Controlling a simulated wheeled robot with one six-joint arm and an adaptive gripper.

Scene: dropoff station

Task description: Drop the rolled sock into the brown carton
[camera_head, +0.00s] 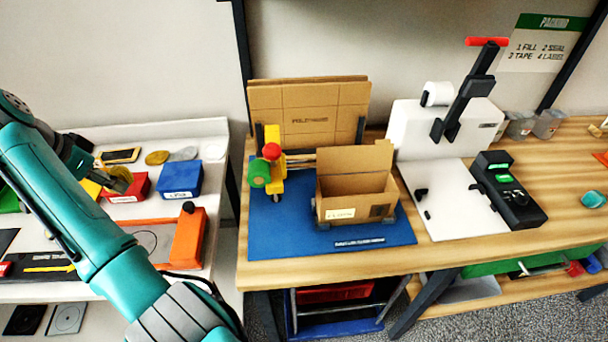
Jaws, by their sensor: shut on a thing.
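The brown carton (343,203) stands on a blue mat on the wooden table, near the middle of the view. Its back flap stands up and its top looks open; its floor is hidden by the front wall. My gripper (113,180) is at the left, over the small bins on the white bench and well left of the carton. It is partly hidden behind my teal arm. It is shut on a small olive-grey rounded thing (121,174), which seems to be the rolled sock; its shape is hard to make out.
The blue mat (268,228) also holds a yellow, red and green tape dispenser (272,170) left of the carton. Flat cardboard (310,108) leans behind. A white sealing machine (440,190) stands right. A red bin (133,187) and blue bin (180,178) sit near my gripper.

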